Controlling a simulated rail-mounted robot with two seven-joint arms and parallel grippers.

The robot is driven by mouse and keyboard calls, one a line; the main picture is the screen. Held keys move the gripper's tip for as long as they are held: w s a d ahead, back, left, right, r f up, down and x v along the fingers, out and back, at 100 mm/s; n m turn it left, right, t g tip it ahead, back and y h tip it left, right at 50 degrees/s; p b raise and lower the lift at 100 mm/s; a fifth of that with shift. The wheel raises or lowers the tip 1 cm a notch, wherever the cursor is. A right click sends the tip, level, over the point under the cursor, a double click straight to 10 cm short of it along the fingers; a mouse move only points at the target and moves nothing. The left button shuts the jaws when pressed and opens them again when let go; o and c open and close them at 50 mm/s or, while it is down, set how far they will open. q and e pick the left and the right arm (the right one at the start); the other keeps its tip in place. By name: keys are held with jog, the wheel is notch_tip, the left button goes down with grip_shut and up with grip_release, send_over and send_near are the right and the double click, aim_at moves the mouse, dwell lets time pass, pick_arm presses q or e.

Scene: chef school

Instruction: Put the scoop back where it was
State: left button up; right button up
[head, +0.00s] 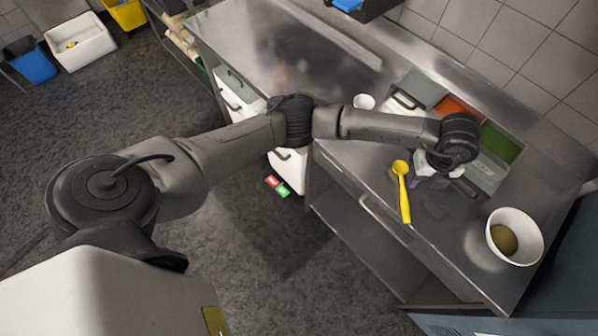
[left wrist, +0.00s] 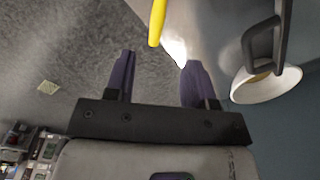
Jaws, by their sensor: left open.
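The yellow scoop (head: 403,188) lies on the steel counter, its round end toward the back and its handle toward the front edge. My left gripper (head: 441,182) is just right of the scoop, low over the counter, partly hidden by my wrist. In the left wrist view my left gripper (left wrist: 158,62) has its two purple fingers spread, with nothing between them. The end of the yellow scoop (left wrist: 157,22) shows ahead of the fingers, apart from them. My right gripper is not in view.
A white bowl (head: 527,222) with a brown round thing stands at the counter's right. Grey, orange (head: 458,111) and green (head: 501,142) inset containers line the back. A white cup (head: 364,101) stands behind my forearm. The counter's front edge is close to the scoop handle.

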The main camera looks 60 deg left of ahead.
pick_arm(q)
jog(key=s+d+f+m+h, duration=0.1)
jog(key=s+d+h, duration=0.15)
jog(key=d, duration=0.25)
jog(key=s+d+f+m+h, duration=0.1)
jog(key=s+d+m+h, duration=0.1)
jog(key=d+h, duration=0.3)
jog(key=s+d+r+n+t+h, duration=0.2)
jog(key=s+d+r+t+h, duration=0.25)
jog(key=d+r+h, duration=0.5)
jog(key=s+a+f+n+t+y, duration=0.1)
jog(key=a+f+n+t+y, duration=0.1)
jog(key=a+n+t+y, duration=0.65)
jog(key=a+f+n+t+y, duration=0.2)
jog(key=a+n+t+y, duration=0.4)
jog(key=a+n, duration=0.55)
jog(key=s+a+f+n+g+y, duration=0.4)
jog(key=s+f+g, duration=0.1)
jog(key=f, duration=0.2)
jog(key=s+a+f+g, duration=0.1)
jog(key=s+f+g, duration=0.3)
jog(key=s, duration=0.6)
jog(key=s+a+f+g+h, duration=0.1)
jog(key=s+f+g, duration=0.4)
jog(key=s, duration=0.5)
jog(key=shift+f+m+g, duration=0.3)
jog(key=shift+g, duration=0.4)
